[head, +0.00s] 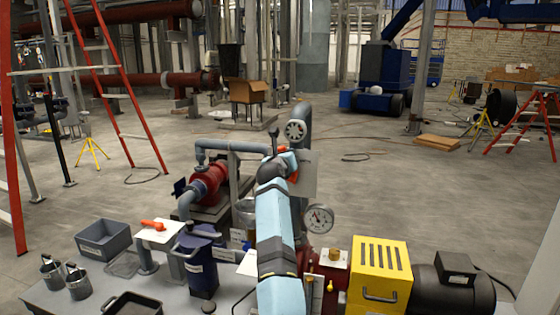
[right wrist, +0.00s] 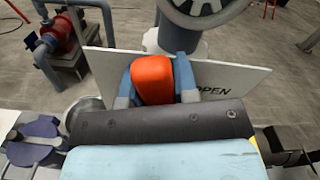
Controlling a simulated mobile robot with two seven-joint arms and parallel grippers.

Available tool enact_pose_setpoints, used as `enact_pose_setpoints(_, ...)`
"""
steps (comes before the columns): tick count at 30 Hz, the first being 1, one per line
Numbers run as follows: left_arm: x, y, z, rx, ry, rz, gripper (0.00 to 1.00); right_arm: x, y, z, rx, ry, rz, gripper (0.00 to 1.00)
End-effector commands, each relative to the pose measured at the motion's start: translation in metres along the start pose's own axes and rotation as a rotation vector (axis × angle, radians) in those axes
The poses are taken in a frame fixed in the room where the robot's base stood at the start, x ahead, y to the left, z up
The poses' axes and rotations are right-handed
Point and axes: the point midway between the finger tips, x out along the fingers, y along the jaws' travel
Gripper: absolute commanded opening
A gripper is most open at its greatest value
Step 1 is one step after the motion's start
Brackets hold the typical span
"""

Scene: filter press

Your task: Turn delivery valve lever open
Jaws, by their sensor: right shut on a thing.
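An orange lever end (right wrist: 152,80) sits between the two blue-grey fingers of my right gripper (right wrist: 155,85) in the right wrist view. The gripper is shut on it, in front of a white plate (right wrist: 225,82) marked "OPEN". In the head view my right arm reaches forward from the bottom, and the right gripper (head: 287,158) is at the white plate (head: 306,172) beside the upright grey pipe. Only bits of orange show there; the arm hides most of the lever. My left gripper is not in view.
A grey handwheel (head: 295,131) is just above the plate on the pipe (head: 302,116). A pressure gauge (head: 318,218) and yellow box (head: 379,272) stand to the right. Left are a second orange lever (head: 153,225), a dark blue vessel (head: 201,265) and a grey bin (head: 104,239).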

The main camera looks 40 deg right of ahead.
Motion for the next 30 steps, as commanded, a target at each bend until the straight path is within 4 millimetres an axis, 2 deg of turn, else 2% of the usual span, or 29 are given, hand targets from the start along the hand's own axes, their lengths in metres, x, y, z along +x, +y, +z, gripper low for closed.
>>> enact_pose_setpoints(12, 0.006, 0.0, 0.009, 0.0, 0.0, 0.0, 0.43, 0.0, -0.017, 0.0, 0.271, -0.004, -0.001, 0.0)
enact_pose_setpoints(30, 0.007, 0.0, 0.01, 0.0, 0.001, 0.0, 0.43, 0.0, -0.022, -0.001, 0.349, -0.005, 0.0, 0.0)
